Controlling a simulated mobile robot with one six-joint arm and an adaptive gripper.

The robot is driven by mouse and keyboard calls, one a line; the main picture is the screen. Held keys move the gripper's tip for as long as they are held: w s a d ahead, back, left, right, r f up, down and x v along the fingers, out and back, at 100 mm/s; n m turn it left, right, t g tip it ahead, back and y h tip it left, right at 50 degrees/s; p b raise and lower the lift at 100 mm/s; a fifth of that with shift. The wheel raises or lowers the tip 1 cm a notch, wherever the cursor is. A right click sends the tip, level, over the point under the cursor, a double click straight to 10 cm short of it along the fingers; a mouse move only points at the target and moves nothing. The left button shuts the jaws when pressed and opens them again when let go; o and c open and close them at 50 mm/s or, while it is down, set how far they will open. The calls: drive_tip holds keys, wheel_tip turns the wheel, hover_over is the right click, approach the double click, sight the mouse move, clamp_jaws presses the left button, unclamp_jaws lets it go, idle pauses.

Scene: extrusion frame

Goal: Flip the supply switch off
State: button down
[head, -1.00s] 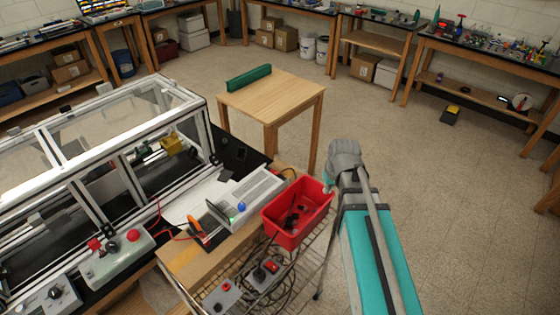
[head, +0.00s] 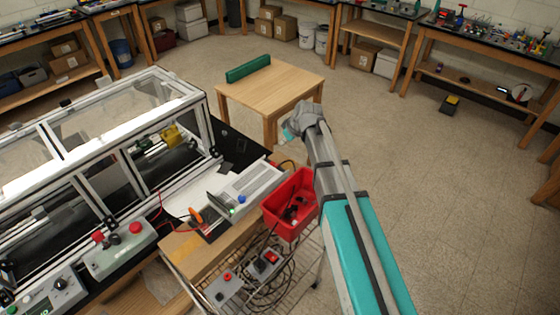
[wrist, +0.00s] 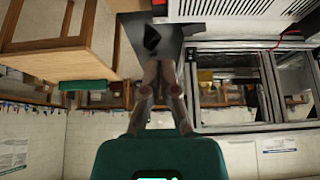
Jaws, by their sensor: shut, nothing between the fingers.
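A grey-white supply unit (head: 250,186) with a vented top stands on the wooden bench in the head view. A blue knob or light (head: 242,198) shows on its near end. Its vented casing (wrist: 245,10) also shows at the top of the wrist view. Two small grey boxes with red and black controls, one being a red switch box (head: 268,258), sit on the wire shelf. I cannot tell which control is the supply switch. My gripper (wrist: 166,68) is shut and empty, apart from the casing in the wrist view.
A red bin (head: 290,205) stands beside the supply unit, close to my arm. A framed clear enclosure (head: 110,150) fills the left. A wooden table (head: 275,85) with a green block (head: 248,69) stands behind.

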drive_tip(key=shift+f, duration=0.15)
drive_tip(key=b, duration=0.9)
hover_over(273, 165)
drive_tip(key=f, duration=0.5)
drive_tip(key=d+f, duration=0.1)
drive_tip(key=f, duration=0.2)
drive_tip(key=shift+f, duration=0.25)
drive_tip(key=shift+a+f, duration=0.1)
drive_tip(key=shift+f, duration=0.25)
drive_tip(key=shift+s+d+f+b, duration=0.15)
drive_tip(key=shift+d+f+b, duration=0.05)
drive_tip(key=shift+f+b, duration=0.65)
drive_tip(key=shift+s+d+f+b, duration=0.2)
drive_tip(key=shift+f+b, duration=0.5)
drive_tip(key=shift+b, duration=0.25)
drive_tip(key=shift+a, duration=0.1)
